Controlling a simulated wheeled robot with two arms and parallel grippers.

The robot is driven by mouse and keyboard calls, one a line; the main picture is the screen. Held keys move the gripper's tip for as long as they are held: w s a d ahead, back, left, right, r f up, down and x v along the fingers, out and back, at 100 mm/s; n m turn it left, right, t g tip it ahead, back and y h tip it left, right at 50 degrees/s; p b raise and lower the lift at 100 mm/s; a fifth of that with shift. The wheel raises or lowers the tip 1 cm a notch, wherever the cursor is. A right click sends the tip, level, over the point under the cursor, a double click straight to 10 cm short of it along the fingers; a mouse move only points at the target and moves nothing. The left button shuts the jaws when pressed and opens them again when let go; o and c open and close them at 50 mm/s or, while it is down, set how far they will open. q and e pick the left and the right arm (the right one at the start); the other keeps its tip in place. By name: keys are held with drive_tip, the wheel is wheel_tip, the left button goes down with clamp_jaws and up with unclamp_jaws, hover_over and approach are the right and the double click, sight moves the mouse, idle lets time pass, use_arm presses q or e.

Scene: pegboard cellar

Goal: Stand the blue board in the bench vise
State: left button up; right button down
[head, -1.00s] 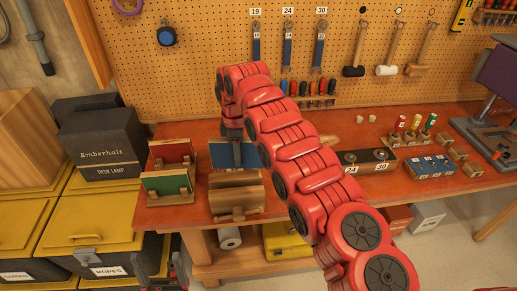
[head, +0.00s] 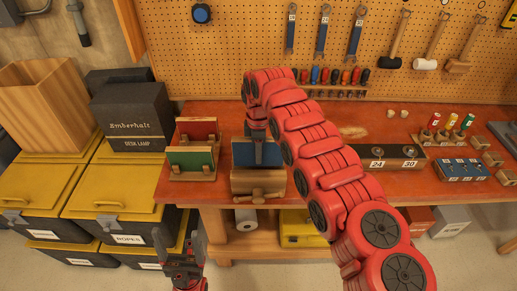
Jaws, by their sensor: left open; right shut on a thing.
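The blue board (head: 268,155) stands upright at the wooden bench vise (head: 258,182), at the front edge of the red-brown bench. Its lower edge is hidden behind the vise's front jaw, so I cannot tell how deep it sits. My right gripper (head: 257,136) is shut on the board's top from above; the red arm reaches in from the lower right. My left gripper (head: 181,250) is open and empty, low in front of the bench and left of the vise, apart from everything.
A wooden rack with a red board (head: 198,130) and a green board (head: 191,160) stands just left of the vise. Yellow-lidded bins (head: 122,190) and a desk lamp box (head: 132,117) are further left. A blue block tray (head: 462,169) is at the right.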

idle(0.4)
drive_tip(key=shift+f+b, duration=1.3)
drive_tip(key=shift+f, duration=0.25)
drive_tip(key=c, duration=0.6)
unclamp_jaws()
drive_tip(key=shift+o, duration=0.2)
drive_tip(key=shift+r, duration=1.1)
drive_tip(key=shift+r+p, duration=0.35)
drive_tip(key=shift+r, duration=1.1)
drive_tip(key=shift+r+p, duration=1.5)
drive_tip(key=shift+r, duration=0.9)
